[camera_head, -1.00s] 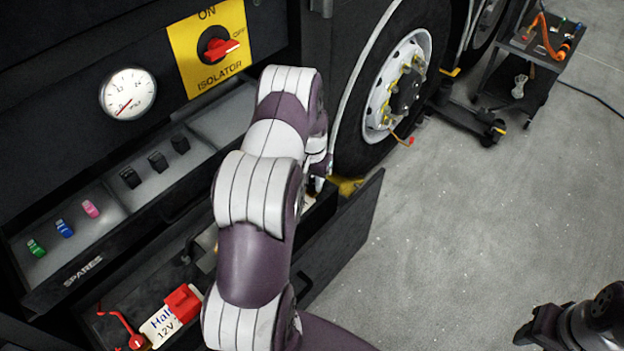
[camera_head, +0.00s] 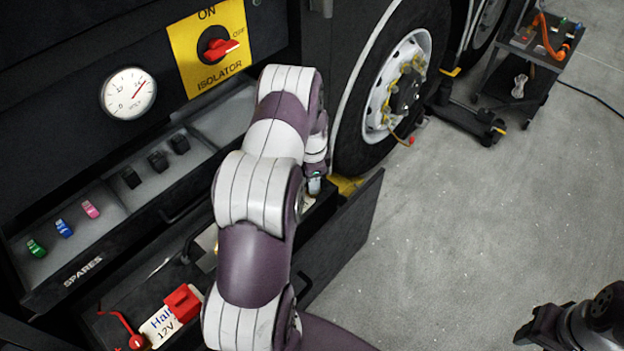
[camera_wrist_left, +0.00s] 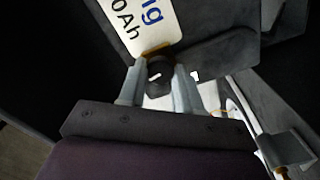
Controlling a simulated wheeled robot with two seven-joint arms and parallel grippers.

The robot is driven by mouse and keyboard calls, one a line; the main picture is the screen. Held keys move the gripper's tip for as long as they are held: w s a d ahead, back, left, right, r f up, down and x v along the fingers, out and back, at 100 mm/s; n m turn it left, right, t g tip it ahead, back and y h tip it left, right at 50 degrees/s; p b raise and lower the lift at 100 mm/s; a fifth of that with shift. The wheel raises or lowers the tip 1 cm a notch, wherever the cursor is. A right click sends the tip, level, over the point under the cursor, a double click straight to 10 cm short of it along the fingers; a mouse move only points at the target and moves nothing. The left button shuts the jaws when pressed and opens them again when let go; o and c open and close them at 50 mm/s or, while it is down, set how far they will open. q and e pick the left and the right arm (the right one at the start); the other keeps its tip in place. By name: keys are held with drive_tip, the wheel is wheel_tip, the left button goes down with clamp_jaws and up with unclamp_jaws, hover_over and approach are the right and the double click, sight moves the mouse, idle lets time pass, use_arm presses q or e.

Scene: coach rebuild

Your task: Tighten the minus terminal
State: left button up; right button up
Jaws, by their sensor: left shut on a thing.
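The minus terminal (camera_wrist_left: 159,70) is a dark round knob with a white mark in the left wrist view, beside a white label (camera_wrist_left: 145,25). My left gripper (camera_wrist_left: 159,82) has a pale finger on each side of it and is shut on it. In the head view my left arm hides the terminal and the fingertips.
The dial gauge (camera_head: 129,93) reads towards its upper right. The red isolator switch (camera_head: 218,47) is on a yellow plate. The spares tray (camera_head: 105,205) holds coloured and black pieces. An open dark panel (camera_head: 345,240) stands right of my arm.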

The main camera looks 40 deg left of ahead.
use_arm(q)
drive_tip(key=shift+r+m, duration=0.1)
drive_tip(key=shift+m, duration=0.8)
drive_tip(key=o, duration=1)
drive_tip(key=shift+o, duration=0.2)
wheel_tip(320, 180, up, 13)
drive_tip(key=b, duration=0.1)
drive_tip(key=shift+f, duration=0.2)
